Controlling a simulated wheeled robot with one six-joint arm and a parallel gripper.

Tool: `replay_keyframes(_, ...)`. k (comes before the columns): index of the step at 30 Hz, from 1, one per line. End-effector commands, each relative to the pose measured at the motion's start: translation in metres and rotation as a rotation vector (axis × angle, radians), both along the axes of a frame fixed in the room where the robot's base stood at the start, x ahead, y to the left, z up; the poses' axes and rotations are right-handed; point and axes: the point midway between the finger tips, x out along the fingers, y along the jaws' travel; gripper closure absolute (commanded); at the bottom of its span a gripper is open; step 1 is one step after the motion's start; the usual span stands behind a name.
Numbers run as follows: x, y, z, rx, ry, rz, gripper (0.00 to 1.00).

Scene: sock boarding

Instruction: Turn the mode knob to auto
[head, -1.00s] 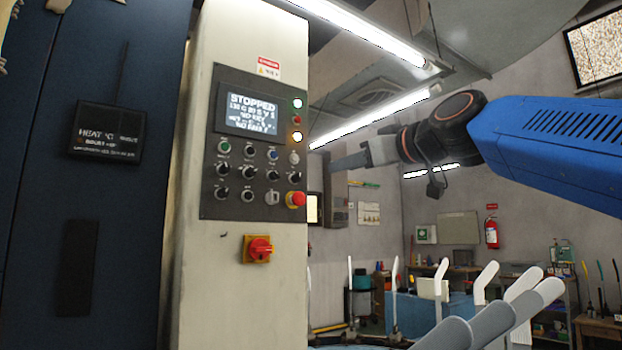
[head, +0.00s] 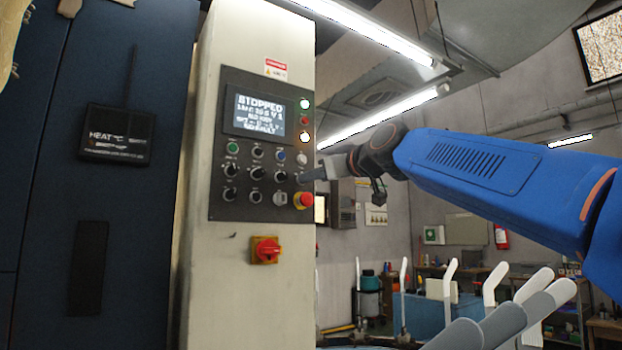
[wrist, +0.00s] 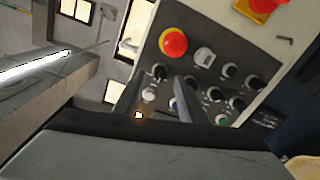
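The dark control panel (head: 216,120) on the pale cabinet column carries several black knobs (head: 256,173), and its display reads STOPPED. I cannot read the knob labels, so I cannot tell which knob is the mode knob. My gripper (head: 314,174) reaches in from the right, its tip at the panel's right edge, beside the right end of the middle knob row. In the wrist view a grey finger (wrist: 182,92) points at the panel among the knobs, near a black knob (wrist: 159,72) and the white button (wrist: 149,94). Contact and finger gap are unclear.
A red emergency stop button (head: 303,200) sits just below my gripper, and it shows in the wrist view (wrist: 173,43). A red switch (head: 266,250) on a yellow plate is lower on the column. Pale sock boards (head: 492,282) stand at lower right.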

Motion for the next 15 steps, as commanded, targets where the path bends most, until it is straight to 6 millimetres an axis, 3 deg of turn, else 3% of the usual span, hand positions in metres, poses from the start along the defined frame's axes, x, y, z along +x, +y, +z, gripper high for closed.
replay_keyframes(7,0.019,0.014,0.0,0.0,0.0,0.001,0.63)
replay_keyframes(15,0.022,0.017,0.0,0.0,0.0,0.0,0.63)
